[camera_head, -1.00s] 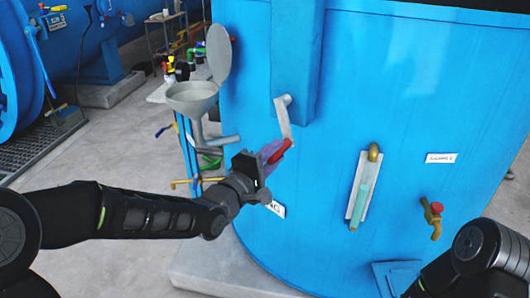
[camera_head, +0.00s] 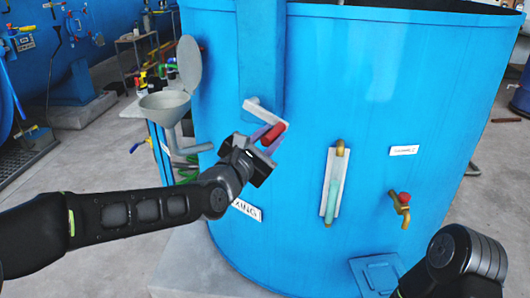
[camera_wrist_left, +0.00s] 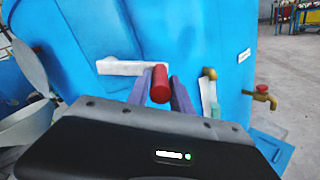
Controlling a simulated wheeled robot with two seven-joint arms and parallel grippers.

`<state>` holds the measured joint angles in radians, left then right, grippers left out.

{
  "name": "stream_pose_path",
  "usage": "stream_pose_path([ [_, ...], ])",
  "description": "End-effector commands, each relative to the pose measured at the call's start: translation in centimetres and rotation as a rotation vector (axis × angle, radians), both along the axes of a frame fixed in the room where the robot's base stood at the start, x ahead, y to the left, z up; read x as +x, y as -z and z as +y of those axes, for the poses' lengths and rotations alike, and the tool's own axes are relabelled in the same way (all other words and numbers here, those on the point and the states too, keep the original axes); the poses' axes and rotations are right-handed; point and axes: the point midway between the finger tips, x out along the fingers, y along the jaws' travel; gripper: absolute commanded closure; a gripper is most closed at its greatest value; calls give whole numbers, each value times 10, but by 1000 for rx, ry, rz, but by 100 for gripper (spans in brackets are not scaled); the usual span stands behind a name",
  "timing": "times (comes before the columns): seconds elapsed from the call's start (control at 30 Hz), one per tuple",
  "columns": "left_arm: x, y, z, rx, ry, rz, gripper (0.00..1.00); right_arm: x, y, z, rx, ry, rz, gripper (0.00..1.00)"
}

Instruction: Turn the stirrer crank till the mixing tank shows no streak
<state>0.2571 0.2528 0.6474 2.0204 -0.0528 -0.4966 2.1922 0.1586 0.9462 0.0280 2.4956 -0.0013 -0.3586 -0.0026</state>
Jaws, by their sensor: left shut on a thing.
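The blue mixing tank (camera_head: 330,90) fills the middle of the head view. The stirrer crank (camera_head: 264,112) is a pale grey arm on the tank's front column, with a red handle (camera_head: 272,134). My left gripper (camera_head: 266,140) is shut on the red handle. In the left wrist view the red handle (camera_wrist_left: 160,84) stands between the two purple-grey fingers, and the crank arm (camera_wrist_left: 125,67) runs left from it. A sight glass (camera_head: 335,182) on the tank front holds pale green liquid; I cannot make out a streak in it. My right gripper is out of view.
A grey funnel with an open lid (camera_head: 165,104) stands left of the tank. A brass tap with a red knob (camera_head: 401,208) is on the tank's right front. A white label (camera_head: 404,150) is above it.

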Motion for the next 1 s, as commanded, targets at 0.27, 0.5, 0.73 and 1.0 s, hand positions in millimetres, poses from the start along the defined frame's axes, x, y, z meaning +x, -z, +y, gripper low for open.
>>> stream_pose_path([
  [0.27,-3,-20,-6,-186,4,82,100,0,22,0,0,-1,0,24],
  [0.5,-3,-31,-7,-268,4,123,100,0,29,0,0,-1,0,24],
  [0.73,-4,-35,-7,-288,4,131,100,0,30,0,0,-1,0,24],
  [1.0,-3,-36,-7,-286,4,129,73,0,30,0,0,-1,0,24],
])
